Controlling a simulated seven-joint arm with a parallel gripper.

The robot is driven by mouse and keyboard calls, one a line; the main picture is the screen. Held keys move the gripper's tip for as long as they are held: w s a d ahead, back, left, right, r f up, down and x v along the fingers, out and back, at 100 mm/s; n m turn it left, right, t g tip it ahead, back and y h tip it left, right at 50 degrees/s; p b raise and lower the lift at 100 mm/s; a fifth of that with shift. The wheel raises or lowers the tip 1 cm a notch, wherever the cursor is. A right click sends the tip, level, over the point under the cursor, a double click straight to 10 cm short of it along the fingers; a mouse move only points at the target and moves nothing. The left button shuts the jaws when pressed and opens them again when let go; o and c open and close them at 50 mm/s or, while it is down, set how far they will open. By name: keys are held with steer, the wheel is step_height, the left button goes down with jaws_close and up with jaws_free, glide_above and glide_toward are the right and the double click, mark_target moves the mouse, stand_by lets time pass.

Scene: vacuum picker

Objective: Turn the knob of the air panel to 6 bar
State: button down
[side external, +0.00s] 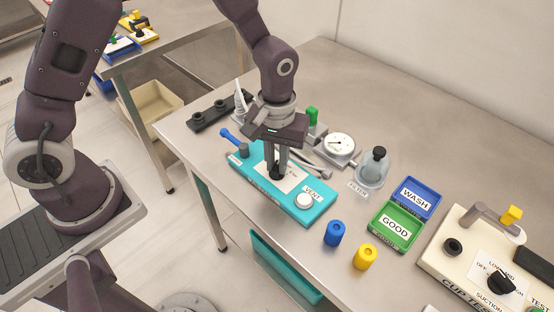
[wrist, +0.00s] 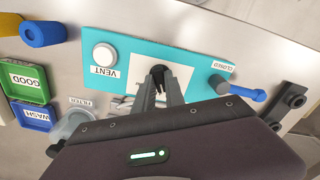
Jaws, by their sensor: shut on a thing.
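The air panel (side external: 318,212) is a teal box with a white label plate, a white VENT button (side external: 304,201) and a blue-handled lever (side external: 230,136) at its far end. My gripper (side external: 277,172) points down over the middle of the panel, shut on a small black knob (side external: 275,174). In the wrist view the fingertips (wrist: 160,82) close around the same knob (wrist: 157,70), which is mostly hidden between them. A round white gauge (side external: 339,144) stands behind the panel; its needle is too small to read. The scale around the knob cannot be read.
A clear filter bowl (side external: 372,170), blue WASH tray (side external: 432,199) and green GOOD tray (side external: 402,245) stand right of the panel. Blue (side external: 334,234) and yellow (side external: 365,257) cups stand near the front edge. A cream test box (side external: 455,262) is at the far right.

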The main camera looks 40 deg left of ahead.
mark_target(277, 166)
steer(key=m, duration=0.7)
steer(key=shift+r, duration=0.1)
steer(key=m, duration=0.6)
steer(key=shift+m, duration=0.7)
steer(key=c, duration=1.4)
jaws_free()
step_height(277, 166, up, 7)
steer(key=shift+r, duration=0.1)
